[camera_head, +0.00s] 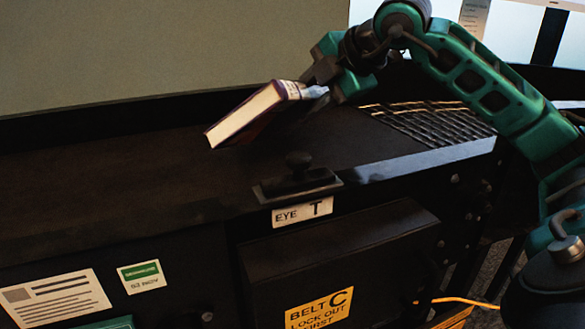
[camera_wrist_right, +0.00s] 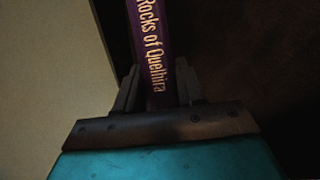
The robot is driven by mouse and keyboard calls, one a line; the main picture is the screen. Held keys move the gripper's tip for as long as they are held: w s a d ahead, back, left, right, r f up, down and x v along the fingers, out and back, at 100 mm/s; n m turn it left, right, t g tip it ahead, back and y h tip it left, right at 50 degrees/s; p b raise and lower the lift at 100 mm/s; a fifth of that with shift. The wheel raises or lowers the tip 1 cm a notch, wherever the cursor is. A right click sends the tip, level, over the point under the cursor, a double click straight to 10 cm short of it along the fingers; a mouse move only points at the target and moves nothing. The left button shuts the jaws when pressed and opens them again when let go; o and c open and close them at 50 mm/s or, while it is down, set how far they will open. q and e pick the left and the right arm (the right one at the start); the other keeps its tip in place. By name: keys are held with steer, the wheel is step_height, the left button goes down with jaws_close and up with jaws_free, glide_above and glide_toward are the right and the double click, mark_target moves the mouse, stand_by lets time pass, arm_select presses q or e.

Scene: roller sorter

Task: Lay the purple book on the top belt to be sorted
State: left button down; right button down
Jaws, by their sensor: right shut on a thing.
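The purple book (camera_head: 245,114) is in the head view, tilted, with its pale page edges facing me. My right gripper (camera_head: 312,88) is shut on its right end and holds it over the dark top belt (camera_head: 110,178). A gap seems to show below the book's lower left corner, but I cannot tell its height. In the right wrist view the purple spine (camera_wrist_right: 158,50) with gold lettering sits between the fingers (camera_wrist_right: 160,95). My left gripper is not in view.
A dark knob-topped block (camera_head: 297,176) labelled EYE T stands at the belt's front edge. Metal rollers (camera_head: 425,122) lie to the right. A pale wall panel (camera_head: 170,45) rises behind. The belt's left part is clear.

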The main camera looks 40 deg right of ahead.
steer(key=shift+r, duration=0.15)
steer(key=c, duration=0.8)
jaws_free()
steer(key=shift+c, duration=0.2)
steer(key=shift+s, duration=0.3)
steer(key=b+v, duration=0.2)
steer(key=v, duration=0.5)
steer(key=shift+r, duration=0.2)
